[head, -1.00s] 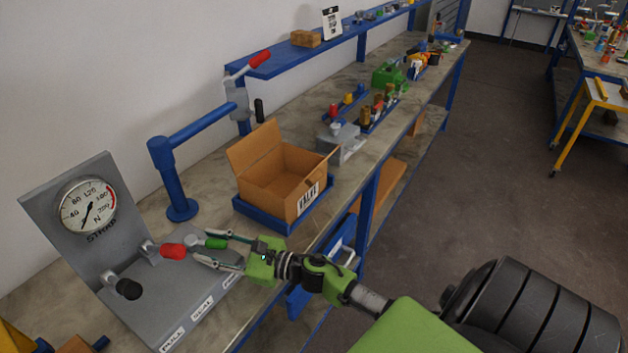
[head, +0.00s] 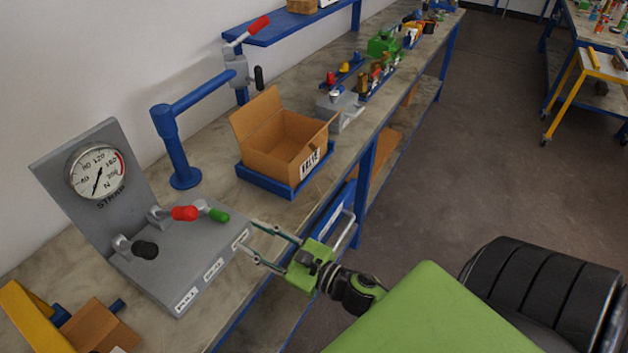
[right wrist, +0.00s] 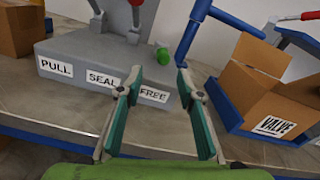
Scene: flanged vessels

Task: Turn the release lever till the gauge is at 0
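The grey panel (head: 205,257) carries three levers and a round gauge (head: 97,171). The gauge needle points down and slightly left, below the 40 mark; its exact reading is too small to tell. The green-knobbed lever (head: 217,215) is above the FREE label and leans toward the front right. Its knob also shows in the right wrist view (right wrist: 162,55). The red lever (head: 184,213) and black lever (head: 145,249) are to its left. My right gripper (head: 250,237) is open and empty, in front of the green knob and apart from it. My left gripper is out of view.
A cardboard VALVE box (head: 310,163) sits in a blue tray (head: 265,186) right of the panel. A blue post with an arm (head: 175,150) stands behind. Another cardboard box (head: 100,325) is at the lower left. The bench's front edge is under my right gripper.

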